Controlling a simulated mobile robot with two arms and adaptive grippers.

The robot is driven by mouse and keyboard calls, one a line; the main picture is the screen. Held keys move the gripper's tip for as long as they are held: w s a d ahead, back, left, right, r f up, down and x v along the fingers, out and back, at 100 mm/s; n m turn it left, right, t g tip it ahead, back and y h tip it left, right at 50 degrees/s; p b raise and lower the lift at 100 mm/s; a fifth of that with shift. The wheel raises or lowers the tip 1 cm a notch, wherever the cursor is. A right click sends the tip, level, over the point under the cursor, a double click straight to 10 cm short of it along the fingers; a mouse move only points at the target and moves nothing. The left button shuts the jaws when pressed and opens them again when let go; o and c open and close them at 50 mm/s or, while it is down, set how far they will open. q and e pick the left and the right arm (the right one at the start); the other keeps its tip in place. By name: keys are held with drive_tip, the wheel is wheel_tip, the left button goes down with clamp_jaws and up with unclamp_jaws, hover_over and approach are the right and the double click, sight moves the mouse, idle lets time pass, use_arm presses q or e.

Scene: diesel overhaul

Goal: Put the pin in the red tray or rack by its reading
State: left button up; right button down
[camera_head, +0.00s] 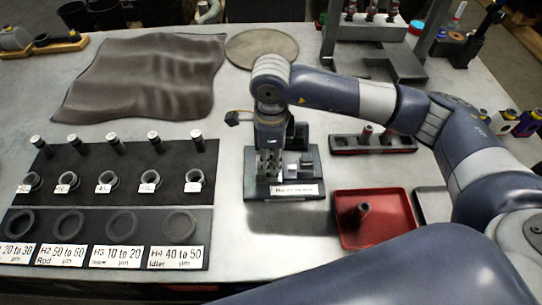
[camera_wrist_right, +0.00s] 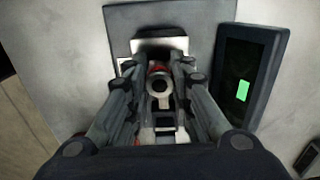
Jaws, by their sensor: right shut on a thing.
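My right gripper (camera_head: 269,168) points down over the measuring stand (camera_head: 284,187), which has a label on its front. In the right wrist view the gripper (camera_wrist_right: 160,98) is shut on a pin (camera_wrist_right: 158,86), seen end-on as a grey ring with a dark hole. Whether the pin touches the stand I cannot tell. The red tray (camera_head: 394,234) lies to the right of the stand, with one pin (camera_head: 362,211) in it. A dark rack (camera_head: 345,149) behind the tray holds a few upright pins (camera_head: 366,134). My left gripper is not in view.
A gauge display (camera_wrist_right: 253,75) with a small green patch stands beside the stand. At left, a dark board (camera_head: 75,157) holds several pins and rings, with labelled round slots in front. A dark mat (camera_head: 150,75) and round plate (camera_head: 261,47) lie behind. My right arm spans the table's right side.

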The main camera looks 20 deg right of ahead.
drive_tip(key=shift+w+r+p, duration=0.15)
drive_tip(key=shift+r+p, duration=0.2)
drive_tip(key=shift+r, duration=0.25)
drive_tip(key=shift+r+p, duration=0.85)
drive_tip(key=shift+r, duration=1.15)
drive_tip(key=shift+d, duration=0.1)
